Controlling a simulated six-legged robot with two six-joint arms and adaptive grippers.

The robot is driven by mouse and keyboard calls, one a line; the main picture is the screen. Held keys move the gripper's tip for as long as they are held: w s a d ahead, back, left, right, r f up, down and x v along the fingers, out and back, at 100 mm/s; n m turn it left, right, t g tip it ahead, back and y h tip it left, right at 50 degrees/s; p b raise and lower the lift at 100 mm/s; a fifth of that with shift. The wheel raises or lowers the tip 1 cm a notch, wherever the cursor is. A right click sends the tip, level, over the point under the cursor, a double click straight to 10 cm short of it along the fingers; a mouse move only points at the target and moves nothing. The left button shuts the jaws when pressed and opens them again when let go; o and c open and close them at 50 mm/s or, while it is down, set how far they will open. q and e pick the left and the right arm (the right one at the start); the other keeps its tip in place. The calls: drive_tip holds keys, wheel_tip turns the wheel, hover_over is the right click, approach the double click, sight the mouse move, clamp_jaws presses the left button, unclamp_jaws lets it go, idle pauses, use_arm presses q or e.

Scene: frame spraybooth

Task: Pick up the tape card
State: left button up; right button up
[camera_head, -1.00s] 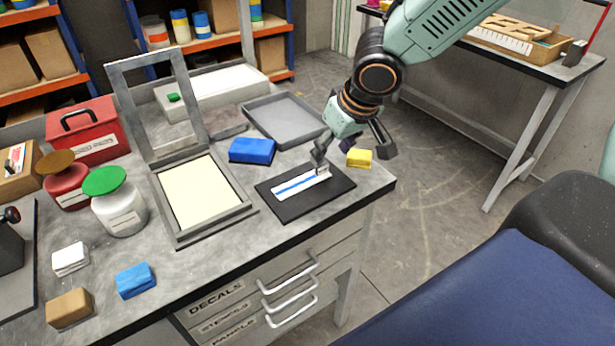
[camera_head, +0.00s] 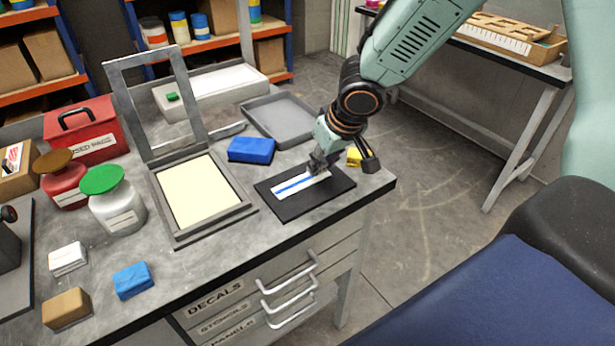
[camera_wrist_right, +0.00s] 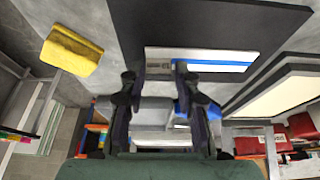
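The tape card (camera_head: 300,183) is a white strip with a blue stripe. It lies flat on a black mat (camera_head: 290,207) near the bench's right corner. My right gripper (camera_head: 318,165) is at the card's right end, and its fingers hide that end in the head view. In the right wrist view the card (camera_wrist_right: 215,66) lies across the picture, just beyond the fingertips. The right gripper (camera_wrist_right: 158,80) is open there, with a clear gap between its two fingers. Whether the fingertips touch the card cannot be told. My left gripper is not in view.
A yellow block (camera_head: 354,156) sits close behind the right gripper. A blue block (camera_head: 251,149), a grey tray (camera_head: 256,106) and a hinged screen frame (camera_head: 166,205) stand nearby. A red case, jars and small blocks fill the bench's left side.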

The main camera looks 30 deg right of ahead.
drive_tip(key=shift+d+f, duration=0.1)
drive_tip(key=c, duration=0.4)
